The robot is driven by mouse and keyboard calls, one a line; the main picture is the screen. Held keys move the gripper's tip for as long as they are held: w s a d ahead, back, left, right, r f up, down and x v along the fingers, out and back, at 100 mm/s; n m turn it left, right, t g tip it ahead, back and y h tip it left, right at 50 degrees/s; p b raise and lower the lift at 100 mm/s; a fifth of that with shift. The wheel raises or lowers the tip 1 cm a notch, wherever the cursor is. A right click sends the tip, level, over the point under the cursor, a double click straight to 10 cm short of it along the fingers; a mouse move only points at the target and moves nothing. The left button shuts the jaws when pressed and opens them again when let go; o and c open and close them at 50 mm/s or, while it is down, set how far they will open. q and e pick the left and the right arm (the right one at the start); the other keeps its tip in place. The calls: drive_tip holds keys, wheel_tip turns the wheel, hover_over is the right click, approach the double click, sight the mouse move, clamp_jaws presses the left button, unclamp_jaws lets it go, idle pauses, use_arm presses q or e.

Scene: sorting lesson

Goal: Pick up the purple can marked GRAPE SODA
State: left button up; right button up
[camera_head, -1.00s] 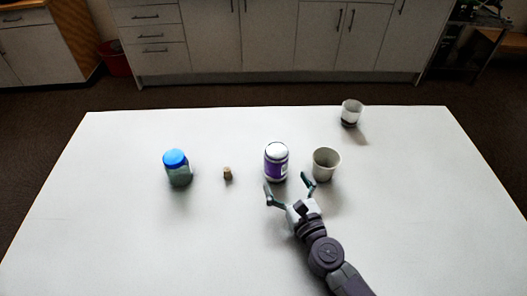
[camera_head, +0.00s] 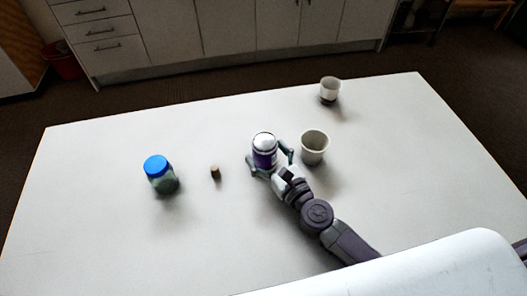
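The purple can (camera_head: 264,151), with a pale top and a purple label, stands upright on the white table. Its lettering is too small to read. My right gripper (camera_head: 270,159) comes from the lower right, with one finger on each side of the can. The fingers are spread around it, and I cannot tell whether they touch it. My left gripper is not in view.
A pale cup (camera_head: 314,148) stands just right of the right finger. A blue-lidded jar (camera_head: 161,175) and a small cork-like piece (camera_head: 215,172) stand to the left. A white-and-dark cup (camera_head: 330,90) is farther back. The table's (camera_head: 110,235) left front is clear.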

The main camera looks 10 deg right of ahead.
drive_tip(key=shift+w+a, duration=0.1)
drive_tip(key=shift+a, duration=0.05)
drive_tip(key=c, duration=0.5)
